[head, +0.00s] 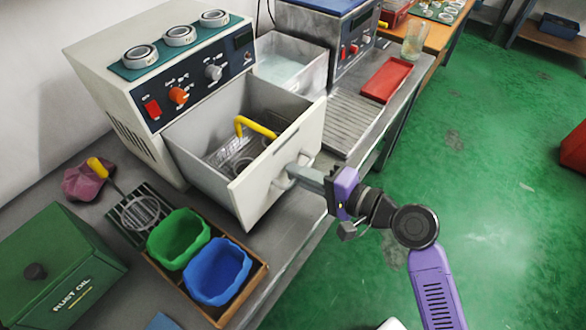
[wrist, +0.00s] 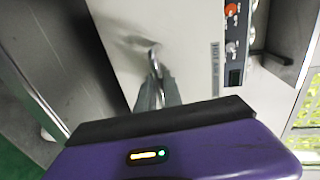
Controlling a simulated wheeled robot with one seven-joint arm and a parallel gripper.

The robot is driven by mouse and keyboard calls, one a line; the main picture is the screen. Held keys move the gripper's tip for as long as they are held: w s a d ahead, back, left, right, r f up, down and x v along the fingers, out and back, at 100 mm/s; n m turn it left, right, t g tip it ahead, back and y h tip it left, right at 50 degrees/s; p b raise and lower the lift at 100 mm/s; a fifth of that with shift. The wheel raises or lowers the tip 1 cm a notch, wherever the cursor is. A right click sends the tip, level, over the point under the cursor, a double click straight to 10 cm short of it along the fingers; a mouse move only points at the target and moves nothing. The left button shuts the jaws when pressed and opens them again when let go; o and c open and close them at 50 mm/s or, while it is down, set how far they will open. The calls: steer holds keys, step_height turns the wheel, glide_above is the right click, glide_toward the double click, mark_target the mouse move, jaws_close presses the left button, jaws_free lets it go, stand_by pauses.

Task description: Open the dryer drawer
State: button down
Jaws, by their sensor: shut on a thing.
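The dryer (head: 150,70) is a cream box with a dark control panel at the back left of the bench. Its drawer (head: 262,190) is pulled well out towards the front right. Inside the drawer is a wire basket with a yellow handle (head: 256,128). My gripper (head: 294,172) is at the drawer's front face, shut on the drawer handle. In the wrist view my gripper (wrist: 156,90) is closed around the metal handle (wrist: 152,55) on the pale drawer front (wrist: 185,50). The fingers hide part of the handle.
A wooden tray (head: 262,279) with a green cup (head: 178,238) and a blue cup (head: 217,271) sits before the dryer. A green rust oil box (head: 60,265) stands at left. A ridged metal drainboard with a red tray (head: 387,79) lies right. Green floor is open at right.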

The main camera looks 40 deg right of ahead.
steer(key=shift+d, duration=0.1)
steer(key=c, duration=1.8)
jaws_free()
steer(key=shift+o, duration=0.2)
steer(key=shift+s, duration=0.1)
steer(key=v, duration=0.7)
steer(key=shift+s+b, duration=0.3)
steer(key=shift+d, duration=0.1)
